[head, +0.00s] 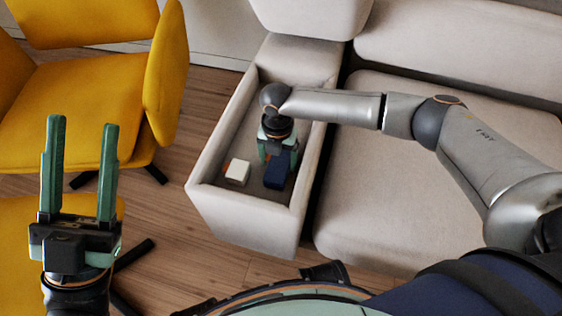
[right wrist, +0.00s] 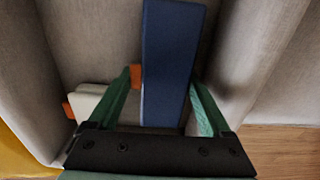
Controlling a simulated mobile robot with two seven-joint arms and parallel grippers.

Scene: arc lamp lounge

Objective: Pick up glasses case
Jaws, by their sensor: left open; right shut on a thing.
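The glasses case appears to be the dark blue long box (head: 277,171) in the sofa's open armrest compartment. In the right wrist view the blue box (right wrist: 170,65) stands between the green fingers of my right gripper (right wrist: 160,98). My right gripper (head: 276,158) reaches down into the compartment from above and is shut on the blue box. My left gripper (head: 82,165) is open and empty, fingers pointing up, at the left of the head view.
A white block (head: 238,172) lies left of the blue box in the compartment, with orange bits beside it. The compartment walls (head: 215,140) rise closely around. A sofa seat (head: 390,200) is at right; yellow chairs (head: 85,95) stand at left on a wooden floor (head: 160,210).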

